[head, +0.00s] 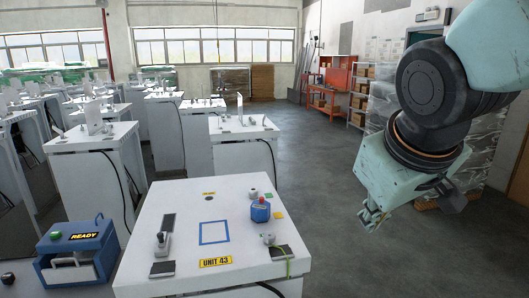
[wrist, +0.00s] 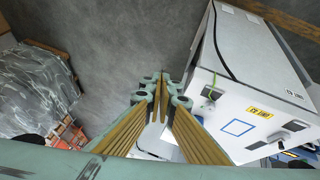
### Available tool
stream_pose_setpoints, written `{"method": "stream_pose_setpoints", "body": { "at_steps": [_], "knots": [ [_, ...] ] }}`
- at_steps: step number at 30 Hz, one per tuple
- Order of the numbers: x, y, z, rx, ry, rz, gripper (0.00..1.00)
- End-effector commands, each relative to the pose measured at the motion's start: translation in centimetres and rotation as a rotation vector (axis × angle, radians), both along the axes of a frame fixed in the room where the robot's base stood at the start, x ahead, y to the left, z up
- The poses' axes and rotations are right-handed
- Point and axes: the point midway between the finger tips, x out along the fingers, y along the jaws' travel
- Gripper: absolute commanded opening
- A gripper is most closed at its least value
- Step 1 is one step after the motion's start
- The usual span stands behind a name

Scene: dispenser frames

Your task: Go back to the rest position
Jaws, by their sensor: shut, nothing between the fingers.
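My gripper (head: 374,216) hangs to the right of the white unit table (head: 180,215) in the head view, over the grey floor and clear of the table. In the wrist view my gripper (wrist: 162,82) has its fingertips together with nothing between them. The table, labelled UNIT 43, is at the right of the wrist view (wrist: 245,75). On its top are a blue square outline (head: 214,232), a blue and red object (head: 260,210), a joystick-like device (head: 161,240) and a small grey device with a greenish cable (head: 270,240).
A blue box with a READY label (head: 78,252) stands left of the table. More white tables (head: 88,165) fill the left and back. Plastic-wrapped goods (wrist: 35,85) stand on the gripper's other side. Grey floor (head: 330,160) is open between. An orange bench (head: 325,98) is far back.

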Motion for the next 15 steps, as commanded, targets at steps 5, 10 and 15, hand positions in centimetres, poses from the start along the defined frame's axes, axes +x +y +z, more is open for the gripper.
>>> {"method": "stream_pose_setpoints", "body": {
  "at_steps": [5,10,15],
  "knots": [
    [-4.2,-0.8,-0.9,0.039,0.032,-0.072,0.00],
    [-8.2,-1.1,-1.9,0.082,0.066,-0.135,0.00],
    [-12.2,-1.0,-2.9,0.126,0.100,-0.193,0.00]
  ]
}}
